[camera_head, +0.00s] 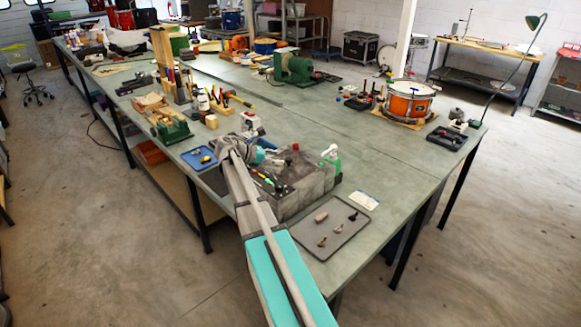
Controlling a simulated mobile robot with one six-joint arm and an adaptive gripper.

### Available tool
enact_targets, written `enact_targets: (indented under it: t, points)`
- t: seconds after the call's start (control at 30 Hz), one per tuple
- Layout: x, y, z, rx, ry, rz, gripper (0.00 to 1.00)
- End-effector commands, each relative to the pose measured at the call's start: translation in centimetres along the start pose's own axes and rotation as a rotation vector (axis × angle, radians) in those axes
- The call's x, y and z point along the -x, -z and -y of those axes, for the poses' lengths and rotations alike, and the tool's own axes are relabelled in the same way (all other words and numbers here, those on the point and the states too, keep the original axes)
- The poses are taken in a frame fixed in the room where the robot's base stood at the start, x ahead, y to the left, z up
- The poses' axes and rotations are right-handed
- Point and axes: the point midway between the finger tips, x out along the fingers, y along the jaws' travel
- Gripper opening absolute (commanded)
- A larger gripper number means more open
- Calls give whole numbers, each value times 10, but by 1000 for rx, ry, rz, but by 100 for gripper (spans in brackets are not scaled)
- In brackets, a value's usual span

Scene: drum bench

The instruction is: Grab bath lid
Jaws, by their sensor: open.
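A grey boxy unit (312,188) stands near the front corner of the bench and looks like the bath. Its top is partly covered by my arm and by small coloured tools, so I cannot clearly make out a separate lid. My arm rises from the bottom of the view and bends over the left side of this unit. My gripper (266,157) is small at the arm's far end, above or just behind the unit. It is open, and I see nothing held in it. Whether it touches anything cannot be told.
A grey tray (333,243) with several small parts lies at the bench's front corner. A green-and-white spray bottle (331,158) stands right of the unit. A blue tray (199,158) lies to the left. An orange drum (408,103) stands further right. Bench between is clear.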

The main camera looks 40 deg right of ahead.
Motion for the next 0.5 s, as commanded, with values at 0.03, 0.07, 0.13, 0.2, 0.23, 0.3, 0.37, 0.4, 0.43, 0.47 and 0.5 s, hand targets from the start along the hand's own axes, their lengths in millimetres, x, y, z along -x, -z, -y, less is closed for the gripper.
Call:
enact_targets:
  t: [0.03, 0.07, 0.13, 0.2, 0.23, 0.3, 0.37, 0.4, 0.43, 0.47, 0.5]
  points:
    - [0, 0, 0, 0, 0, 0, 79]
    - [0, 0, 0, 0, 0, 0, 79]
    - [-1, 0, 0, 0, 0, 0, 79]
    - [-4, 1, 0, 0, 0, 0, 79]
    - [-5, 1, 0, 0, 1, 0, 79]
    - [-11, 2, 1, 0, 1, 0, 79]
    - [-18, 3, 1, 0, 2, 0, 79]
    - [-23, 3, 2, 0, 2, 0, 79]
    - [-26, 3, 2, 0, 2, 0, 79]
    - [-30, 3, 2, 0, 1, 0, 79]
    - [-34, 3, 2, 0, 1, 0, 79]
